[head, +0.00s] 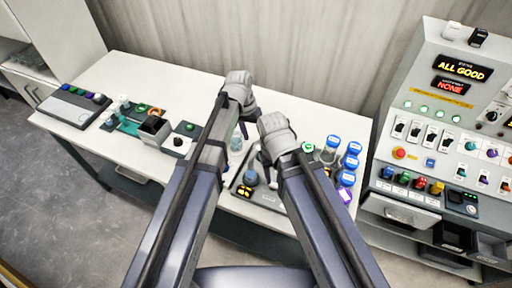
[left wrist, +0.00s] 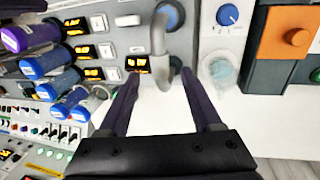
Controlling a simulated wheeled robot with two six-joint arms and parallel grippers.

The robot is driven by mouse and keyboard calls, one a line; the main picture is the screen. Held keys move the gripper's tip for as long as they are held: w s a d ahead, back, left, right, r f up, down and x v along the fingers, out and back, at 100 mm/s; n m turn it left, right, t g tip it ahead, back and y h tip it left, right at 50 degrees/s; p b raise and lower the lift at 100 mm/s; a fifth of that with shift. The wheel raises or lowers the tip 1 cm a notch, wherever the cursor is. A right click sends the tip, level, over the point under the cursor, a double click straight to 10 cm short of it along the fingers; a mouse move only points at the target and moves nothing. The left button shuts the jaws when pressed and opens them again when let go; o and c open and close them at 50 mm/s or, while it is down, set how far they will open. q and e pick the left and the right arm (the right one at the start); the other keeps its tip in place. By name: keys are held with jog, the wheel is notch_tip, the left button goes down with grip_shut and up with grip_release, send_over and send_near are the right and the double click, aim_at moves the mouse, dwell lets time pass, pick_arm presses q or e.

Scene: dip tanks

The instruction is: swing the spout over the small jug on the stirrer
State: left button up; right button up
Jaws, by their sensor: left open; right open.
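The grey curved spout (left wrist: 158,40) stands on a grey panel in the left wrist view. It shows between the open fingers of my left gripper (left wrist: 160,74), with a gap on both sides; contact cannot be told. The spout is apart from the jug. In the head view the jug (head: 236,143) is partly hidden by my left arm. My right gripper (head: 265,158) is open near the grey panel; its fingertips are mostly hidden.
Several blue-capped bottles (head: 333,142) stand right of my right gripper. An orange-topped dark box (left wrist: 290,38) is beyond the jug. A control console (head: 440,110) stands at the right. The table's back strip (head: 180,80) is clear.

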aim_at(256, 145)
pick_arm(q)
jog(key=f+b, duration=0.1)
jog(key=f, duration=0.1)
jog(key=d+f+b, duration=0.1)
jog(key=f+b, duration=0.1)
jog(key=shift+s+f, duration=0.15)
jog(key=shift+f, duration=0.05)
jog(key=shift+a+r, duration=0.1)
jog(key=shift+c, duration=0.2)
grip_shut()
dwell(1.0)
